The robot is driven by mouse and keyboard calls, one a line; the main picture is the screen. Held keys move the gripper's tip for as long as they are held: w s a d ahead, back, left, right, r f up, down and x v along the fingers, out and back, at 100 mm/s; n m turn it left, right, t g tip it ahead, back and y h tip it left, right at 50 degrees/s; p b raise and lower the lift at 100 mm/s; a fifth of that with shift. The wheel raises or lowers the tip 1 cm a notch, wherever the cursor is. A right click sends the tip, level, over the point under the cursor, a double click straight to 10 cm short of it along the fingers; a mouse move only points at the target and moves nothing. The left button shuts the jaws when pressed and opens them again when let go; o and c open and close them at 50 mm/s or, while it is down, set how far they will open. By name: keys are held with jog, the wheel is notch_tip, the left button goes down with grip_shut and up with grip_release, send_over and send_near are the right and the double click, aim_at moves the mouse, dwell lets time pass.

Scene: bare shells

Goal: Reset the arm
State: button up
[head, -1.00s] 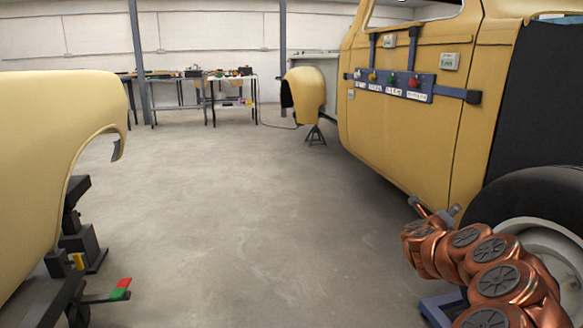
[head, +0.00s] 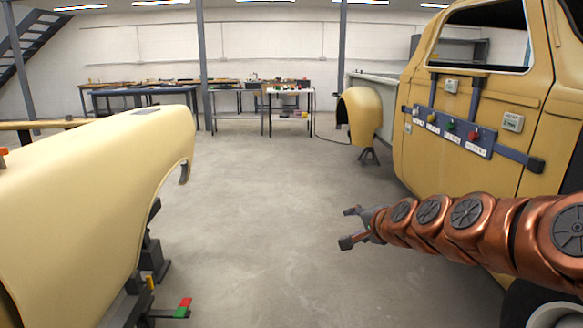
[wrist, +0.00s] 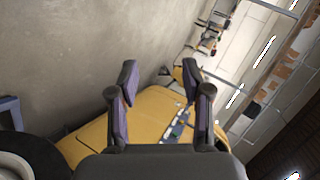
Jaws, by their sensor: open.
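My gripper (head: 352,229) is at the end of my copper-coloured arm, which reaches in from the right in the head view. It is open and empty, held over the bare concrete floor in front of the yellow vehicle body. In the wrist view my gripper (wrist: 158,100) shows its two fingers spread apart with nothing between them. The yellow vehicle body (head: 455,165) stands on the right. Its door bears a dark panel (head: 452,130) with several coloured knobs and labels. The panel also shows in the wrist view (wrist: 178,130), beyond the fingers.
A large yellow fender (head: 90,195) on a dark stand fills the left. A smaller yellow fender (head: 362,115) sits on a stand beside the vehicle. Workbenches (head: 240,90) line the back wall. The concrete floor (head: 265,215) in the middle is clear.

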jog(key=s+a+r+n+g+h+p, duration=0.1)
jog(key=s+a+r+n+g+p, duration=0.15)
jog(key=s+n+g+p, duration=0.75)
jog(key=s+a+r+m+t+p, duration=0.1)
jog(key=s+r+p, duration=0.25)
jog(key=s, duration=1.45)
jog(key=s+d+r+n+g+h+p, duration=0.1)
jog(key=s+d+g+p, duration=0.1)
jog(key=s, duration=0.6)
jog(key=s+d+r+n+g+h+p, duration=0.1)
jog(key=s+d+p, duration=0.3)
jog(key=s, duration=0.4)
jog(key=shift+r+g+h, duration=0.3)
jog(key=shift+g+h, duration=0.2)
jog(key=shift+g, duration=0.2)
jog(key=shift+c, duration=0.3)
jog(key=shift+c, duration=0.4)
jog(key=shift+d, duration=0.2)
